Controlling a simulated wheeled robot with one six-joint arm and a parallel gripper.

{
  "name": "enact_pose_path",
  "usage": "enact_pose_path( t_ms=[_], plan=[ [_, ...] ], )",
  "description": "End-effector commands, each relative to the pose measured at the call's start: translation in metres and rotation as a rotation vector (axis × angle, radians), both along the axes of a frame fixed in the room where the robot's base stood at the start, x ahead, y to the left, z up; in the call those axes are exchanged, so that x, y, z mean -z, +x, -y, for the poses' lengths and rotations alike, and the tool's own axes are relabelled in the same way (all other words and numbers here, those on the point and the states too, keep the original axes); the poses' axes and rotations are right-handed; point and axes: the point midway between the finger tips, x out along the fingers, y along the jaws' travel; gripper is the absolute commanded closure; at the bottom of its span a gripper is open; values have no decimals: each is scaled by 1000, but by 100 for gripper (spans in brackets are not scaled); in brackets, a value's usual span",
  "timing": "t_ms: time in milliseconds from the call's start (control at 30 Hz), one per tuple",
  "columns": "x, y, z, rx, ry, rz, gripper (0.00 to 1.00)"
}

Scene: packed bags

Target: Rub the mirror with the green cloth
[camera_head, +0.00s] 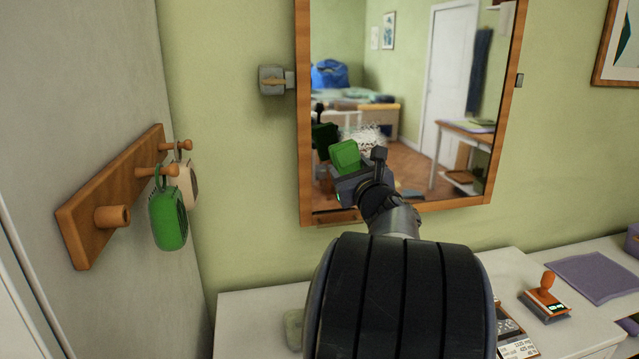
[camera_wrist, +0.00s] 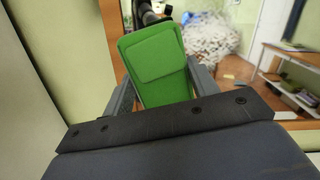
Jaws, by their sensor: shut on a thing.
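The mirror (camera_head: 345,45) hangs on the green wall in a wooden frame and also fills the upper part of the wrist view (camera_wrist: 235,65). A whitish speckled patch (camera_head: 368,137) shows on its lower middle; in the wrist view the patch (camera_wrist: 208,40) lies just right of the cloth. The green cloth (camera_head: 344,154), a folded pad, is in my gripper (camera_head: 357,172), in front of the mirror's lower left part. In the wrist view the cloth (camera_wrist: 155,68) sits between both fingers (camera_wrist: 160,88). I cannot tell whether it touches the glass.
A wooden peg rack (camera_head: 110,200) on the left wall holds a green tag (camera_head: 168,220) and a beige tag (camera_head: 188,185). A grey wall fixture (camera_head: 272,80) is left of the mirror. Below, a white counter (camera_head: 245,320) bears a stamp (camera_head: 546,300) and a purple mat (camera_head: 595,277).

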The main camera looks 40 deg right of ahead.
Motion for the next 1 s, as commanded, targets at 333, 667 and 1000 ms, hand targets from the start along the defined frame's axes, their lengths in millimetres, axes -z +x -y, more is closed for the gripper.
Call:
enact_pose_path(
  t_ms=[333, 667, 1000],
  plan=[
    [-6, 8, 14, 23, -6, 14, 70],
    [-6, 37, 30, 23, -7, 13, 70],
    [-5, 45, 35, 24, -7, 14, 70]
  ],
)
